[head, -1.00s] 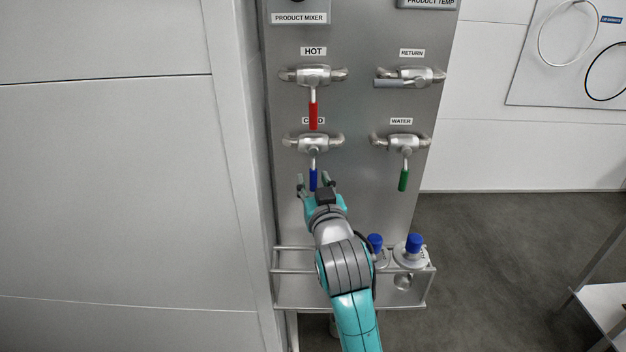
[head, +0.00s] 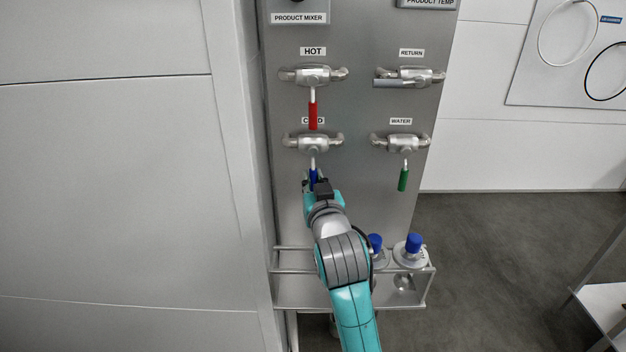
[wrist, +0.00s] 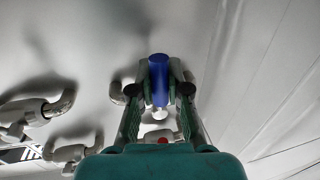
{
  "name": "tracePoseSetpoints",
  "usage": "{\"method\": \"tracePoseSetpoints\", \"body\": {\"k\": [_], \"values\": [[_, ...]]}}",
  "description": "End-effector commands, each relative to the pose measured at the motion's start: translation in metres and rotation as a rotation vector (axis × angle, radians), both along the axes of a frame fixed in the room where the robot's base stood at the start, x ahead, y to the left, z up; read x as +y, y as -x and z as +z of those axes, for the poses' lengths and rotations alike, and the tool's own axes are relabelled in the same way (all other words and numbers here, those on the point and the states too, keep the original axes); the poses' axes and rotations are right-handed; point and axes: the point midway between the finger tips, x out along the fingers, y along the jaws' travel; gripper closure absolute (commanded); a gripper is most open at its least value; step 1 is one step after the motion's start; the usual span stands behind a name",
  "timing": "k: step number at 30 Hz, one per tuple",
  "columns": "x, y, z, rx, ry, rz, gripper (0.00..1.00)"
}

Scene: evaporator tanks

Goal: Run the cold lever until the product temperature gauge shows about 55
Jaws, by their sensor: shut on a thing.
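The cold lever, with its blue handle (head: 313,176), hangs straight down from the cold valve (head: 313,143) on the panel. My gripper (head: 315,182) is shut on the blue handle. In the wrist view the blue handle (wrist: 159,80) sits between the two fingers of my gripper (wrist: 159,88). The product temp label (head: 430,3) shows at the top edge of the head view, but its gauge face is out of view, so no reading shows.
The hot lever (head: 313,115) is red and hangs down just above the cold valve. The water lever (head: 403,180) is green and hangs to the right. The return lever (head: 392,83) lies level. Blue-capped bottles (head: 413,245) stand in a rack (head: 340,291) below.

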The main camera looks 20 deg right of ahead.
Motion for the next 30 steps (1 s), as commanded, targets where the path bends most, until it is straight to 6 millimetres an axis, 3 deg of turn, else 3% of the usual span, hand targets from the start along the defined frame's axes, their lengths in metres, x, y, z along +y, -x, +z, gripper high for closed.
{"method": "tracePoseSetpoints", "body": {"k": [11, 30], "values": [[-0.01, 0.003, 0.002, 0.051, 0.16, -0.001, 1.0], [-0.04, 0.013, 0.018, 0.23, 0.713, -0.001, 1.0]]}}
